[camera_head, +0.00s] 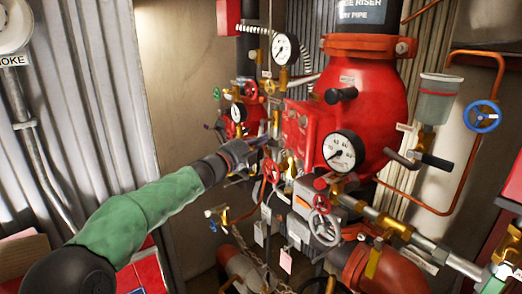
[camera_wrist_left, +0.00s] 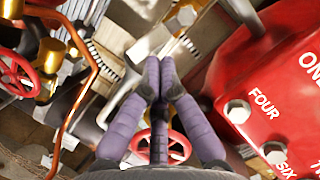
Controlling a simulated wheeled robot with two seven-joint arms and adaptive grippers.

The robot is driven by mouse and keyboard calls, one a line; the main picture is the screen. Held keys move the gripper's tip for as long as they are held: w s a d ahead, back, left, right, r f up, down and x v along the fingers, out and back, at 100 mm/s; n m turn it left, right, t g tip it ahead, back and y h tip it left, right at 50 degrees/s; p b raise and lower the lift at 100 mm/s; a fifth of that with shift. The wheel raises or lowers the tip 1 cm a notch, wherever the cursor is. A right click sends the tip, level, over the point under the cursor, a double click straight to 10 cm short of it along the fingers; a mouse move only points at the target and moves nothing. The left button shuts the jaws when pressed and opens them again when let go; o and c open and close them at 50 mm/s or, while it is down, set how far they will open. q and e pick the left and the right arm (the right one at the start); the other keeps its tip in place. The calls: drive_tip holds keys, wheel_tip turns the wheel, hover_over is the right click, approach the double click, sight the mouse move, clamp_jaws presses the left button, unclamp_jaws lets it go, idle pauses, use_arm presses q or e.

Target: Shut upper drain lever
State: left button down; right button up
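My left arm reaches in from the left in the head view, and its gripper (camera_head: 262,145) is among the valves left of the big red riser valve (camera_head: 365,105). In the left wrist view the purple fingers of the left gripper (camera_wrist_left: 160,72) come together at their tips, with nothing clearly seen between them. A pale grey bent bar (camera_wrist_left: 138,50) lies just beyond or beside the tips; I cannot tell whether they touch. A lever with a black grip (camera_head: 437,161) sits under a cup at the right. I cannot tell which lever is the upper drain one. My right gripper is not in view.
Pressure gauges (camera_head: 343,151) and (camera_head: 285,49), red handwheels (camera_head: 324,228) and a blue handwheel (camera_head: 482,117) crowd the pipework. A red lettered cover (camera_wrist_left: 275,90) is close to the right of the fingers. Copper tubing (camera_wrist_left: 78,95) runs at the left. Corrugated wall stands behind.

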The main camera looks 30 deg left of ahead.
use_arm(q)
drive_tip(key=shift+w+a+r+m+h+b, duration=0.3)
drive_tip(key=shift+a+m+h+b, duration=0.5)
drive_tip(key=shift+m+b, duration=1.35)
drive_tip(key=shift+w+a+r+m+h+b, duration=0.15)
drive_tip(key=shift+w+a+m+h+b, duration=0.4)
drive_tip(key=shift+m+b, duration=1.65)
drive_tip(key=shift+w+a+r+m+h+b, duration=0.2)
drive_tip(key=shift+a+m+h+b, duration=0.8)
drive_tip(key=shift+m, duration=2.05)
drive_tip(key=shift+a+r+m, duration=0.2)
drive_tip(key=shift+a+m, duration=0.05)
drive_tip(key=shift+m, duration=0.55)
drive_tip(key=shift+b, duration=0.3)
drive_tip(key=s+a+f+b, duration=0.3)
drive_tip(key=s+f+b, duration=0.2)
drive_tip(key=s, duration=0.4)
drive_tip(key=shift+s+f+b, duration=0.15)
drive_tip(key=shift+f+b, duration=0.25)
drive_tip(key=shift+f, duration=0.35)
